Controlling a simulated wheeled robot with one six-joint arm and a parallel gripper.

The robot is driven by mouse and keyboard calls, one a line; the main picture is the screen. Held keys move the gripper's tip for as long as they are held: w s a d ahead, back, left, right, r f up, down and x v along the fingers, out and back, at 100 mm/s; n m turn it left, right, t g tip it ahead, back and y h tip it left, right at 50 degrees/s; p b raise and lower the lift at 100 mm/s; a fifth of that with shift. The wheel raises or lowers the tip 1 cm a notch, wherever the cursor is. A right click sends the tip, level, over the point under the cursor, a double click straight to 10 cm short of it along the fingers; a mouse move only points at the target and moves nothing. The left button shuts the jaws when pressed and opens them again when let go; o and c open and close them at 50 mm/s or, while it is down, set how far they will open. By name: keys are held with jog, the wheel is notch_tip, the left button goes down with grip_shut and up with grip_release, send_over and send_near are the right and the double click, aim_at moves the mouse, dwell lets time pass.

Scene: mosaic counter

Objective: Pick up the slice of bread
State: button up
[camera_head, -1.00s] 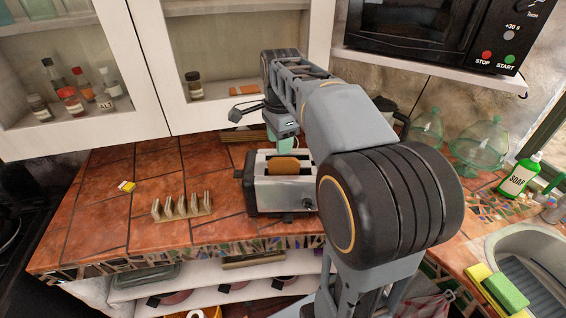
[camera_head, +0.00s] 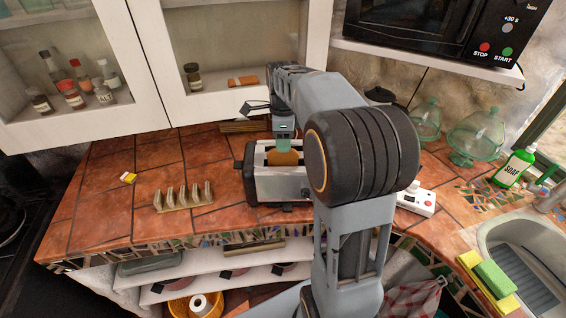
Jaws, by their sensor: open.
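The slice of bread (camera_head: 284,159) is brown and stands upright in the toaster, with its top showing above the slot. The toaster (camera_head: 277,185) is silver with a dark left end and sits on the tiled counter. My gripper (camera_head: 284,143) is over the toaster, pointing down, right at the top of the bread. It is open. Whether its fingers touch the bread or reach around it is too small to tell. My arm covers the right end of the toaster.
A toast rack (camera_head: 183,197) stands on the counter left of the toaster. A white box with a red knob (camera_head: 415,201) lies to the right, near the sink (camera_head: 520,262). Cabinets (camera_head: 228,60) and a microwave (camera_head: 440,30) hang above.

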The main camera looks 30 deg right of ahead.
aim_at(283, 163)
jog(key=shift+f+p, duration=0.5)
jog(key=shift+f, duration=2)
jog(key=c, duration=0.7)
